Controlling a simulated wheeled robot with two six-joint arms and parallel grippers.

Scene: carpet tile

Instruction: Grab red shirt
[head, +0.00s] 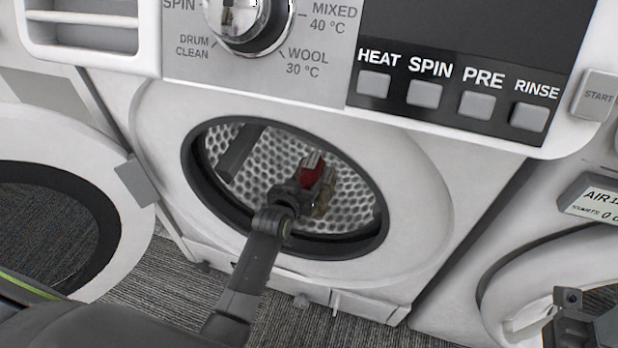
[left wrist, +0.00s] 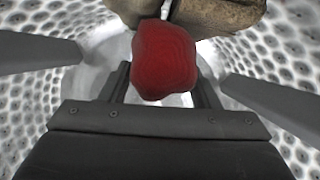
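The red shirt (head: 312,174) is a small crumpled bundle inside the washer drum, at the tip of my left arm. In the left wrist view the red shirt (left wrist: 165,60) is a rounded lump between my left gripper's fingers. My left gripper (head: 300,190) is inside the drum. Its two fingers (left wrist: 163,82) stand apart on either side of the shirt, with a narrow gap showing at the left. A tan-brown cloth (left wrist: 215,16) lies just behind the shirt; it also shows in the head view (head: 325,202). Part of my right arm shows at the lower right corner; its fingertips cannot be made out.
The washer's dark round door rim (head: 196,178) surrounds my left arm. The open door (head: 128,215) stands to the left. Dark drum paddles (left wrist: 35,52) rise on both sides of the gripper. Another machine (head: 500,262) stands at the right. Grey carpet (head: 165,272) lies below.

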